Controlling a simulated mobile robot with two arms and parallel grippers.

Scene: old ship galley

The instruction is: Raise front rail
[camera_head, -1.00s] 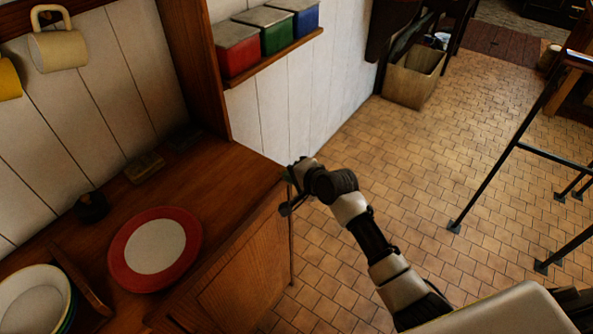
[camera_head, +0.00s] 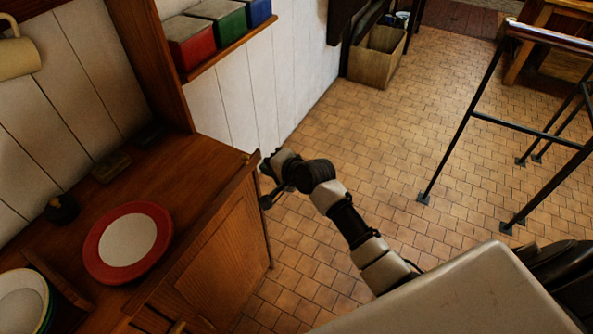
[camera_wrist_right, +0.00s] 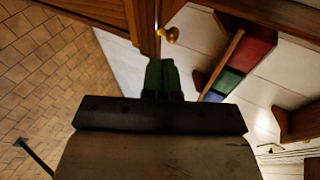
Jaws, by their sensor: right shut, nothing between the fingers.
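The front rail (camera_head: 205,222) is a wooden strip along the counter's front edge in the head view. Its far end stands a little above the counter top; I cannot tell its full height along the length. My right gripper (camera_head: 266,198) is at the counter's far front corner, just outside the rail's end. It is shut and empty; I cannot tell whether it touches the wood. In the right wrist view the shut dark fingers (camera_wrist_right: 160,68) point at a wooden edge with a brass knob (camera_wrist_right: 172,35) just beyond. My left gripper is out of view.
A red-rimmed plate (camera_head: 128,243) lies on the counter (camera_head: 185,165), with stacked bowls (camera_head: 22,300) at the lower left. A shelf holds red, green and blue tins (camera_head: 228,28). Dark metal railing (camera_head: 455,140) stands at right. Tiled floor (camera_head: 370,130) between is clear.

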